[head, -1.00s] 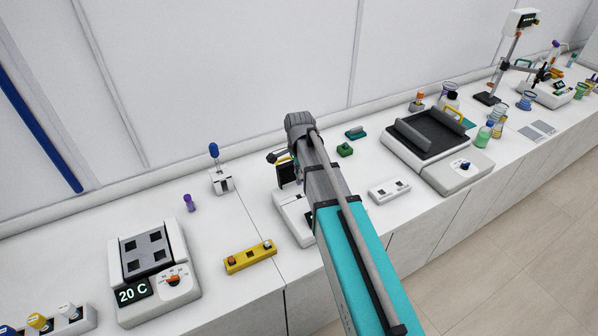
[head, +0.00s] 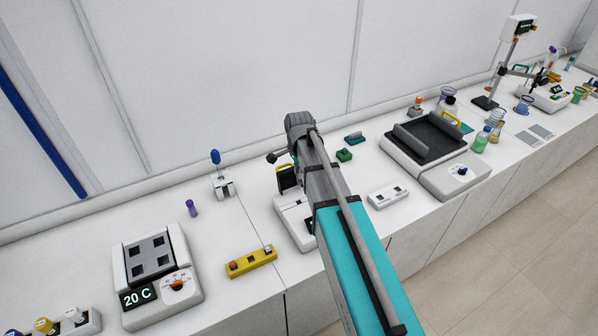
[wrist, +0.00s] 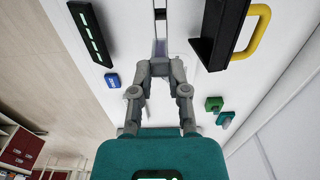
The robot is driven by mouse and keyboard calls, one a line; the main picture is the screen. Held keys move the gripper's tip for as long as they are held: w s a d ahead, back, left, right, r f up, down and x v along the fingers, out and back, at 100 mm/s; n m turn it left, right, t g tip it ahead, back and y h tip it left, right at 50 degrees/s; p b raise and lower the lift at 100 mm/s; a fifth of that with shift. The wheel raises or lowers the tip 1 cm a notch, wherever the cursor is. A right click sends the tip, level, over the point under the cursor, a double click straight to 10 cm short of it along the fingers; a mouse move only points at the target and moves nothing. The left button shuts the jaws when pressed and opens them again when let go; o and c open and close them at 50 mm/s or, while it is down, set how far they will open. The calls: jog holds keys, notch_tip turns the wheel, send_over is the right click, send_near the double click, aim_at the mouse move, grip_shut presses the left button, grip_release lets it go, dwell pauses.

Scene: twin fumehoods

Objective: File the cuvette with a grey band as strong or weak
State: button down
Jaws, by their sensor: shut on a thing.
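In the wrist view my gripper (wrist: 160,48) is shut on a narrow, pale, clear-looking cuvette (wrist: 160,32), held between its fingertips. I cannot make out a grey band on it. The fingers are over a white instrument (wrist: 135,45) with a lit green display, a blue button and a raised black lid (wrist: 222,30) with a yellow handle. In the head view my arm hides the fingers and part of this instrument (head: 291,212). A yellow rack (head: 250,261) with coloured tops in its ends stands left of it, and a white two-slot block (head: 388,195) stands right.
A heating block (head: 157,280) showing 20 C stands at left, with a purple-capped vial (head: 192,208) behind it. A blue-knobbed stand (head: 221,185) is near the wall. Green (head: 344,155) and teal (head: 355,137) items lie beyond my arm. A rocker (head: 435,150) stands right.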

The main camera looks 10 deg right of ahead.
jog(key=shift+r, duration=0.1)
jog(key=shift+r+p, duration=1.45)
jog(key=shift+p, duration=0.1)
jog(key=shift+f, duration=0.15)
